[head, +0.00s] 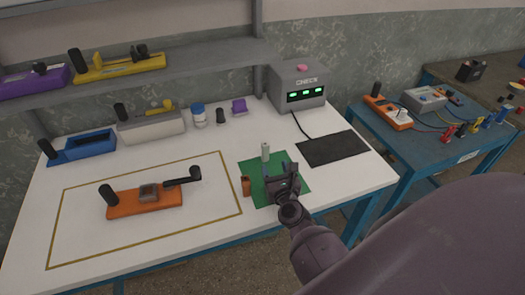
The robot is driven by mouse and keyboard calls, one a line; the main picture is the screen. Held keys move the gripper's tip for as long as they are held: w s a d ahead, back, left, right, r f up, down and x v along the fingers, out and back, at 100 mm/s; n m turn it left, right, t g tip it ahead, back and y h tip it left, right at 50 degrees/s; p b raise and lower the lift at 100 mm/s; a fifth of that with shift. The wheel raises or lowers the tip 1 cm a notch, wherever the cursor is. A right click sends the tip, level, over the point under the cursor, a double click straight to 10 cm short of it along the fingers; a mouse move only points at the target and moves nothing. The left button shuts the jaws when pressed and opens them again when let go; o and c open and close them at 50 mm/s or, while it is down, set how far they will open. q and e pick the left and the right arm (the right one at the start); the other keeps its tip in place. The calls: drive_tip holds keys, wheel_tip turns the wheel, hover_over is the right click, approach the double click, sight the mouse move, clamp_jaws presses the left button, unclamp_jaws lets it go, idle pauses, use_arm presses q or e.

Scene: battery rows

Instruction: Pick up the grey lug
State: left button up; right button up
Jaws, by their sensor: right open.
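A small pale grey upright cylinder (265,150), which looks like the grey lug, stands at the back of the green mat (296,196). My right gripper (280,169) is open over the mat, its fingers pointing toward the back of the table. The lug shows just beyond the left fingertip, which may hide its base. I cannot tell whether they touch. Nothing shows between the fingers. My left gripper is not in view.
A small orange-brown upright piece (246,186) stands at the mat's left edge. An orange tray (126,206) with a grey block lies left. A black mat (332,148) and a grey check box (298,86) are to the right and behind. White table is bare around the mat's front left.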

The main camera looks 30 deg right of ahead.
sight(266, 148)
drive_tip(key=shift+w+d, duration=0.1)
drive_tip(key=shift+w, duration=0.4)
drive_tip(key=x, duration=1)
drive_tip(key=shift+c, duration=0.4)
drive_tip(key=c, duration=0.9)
drive_tip(key=shift+c, duration=0.2)
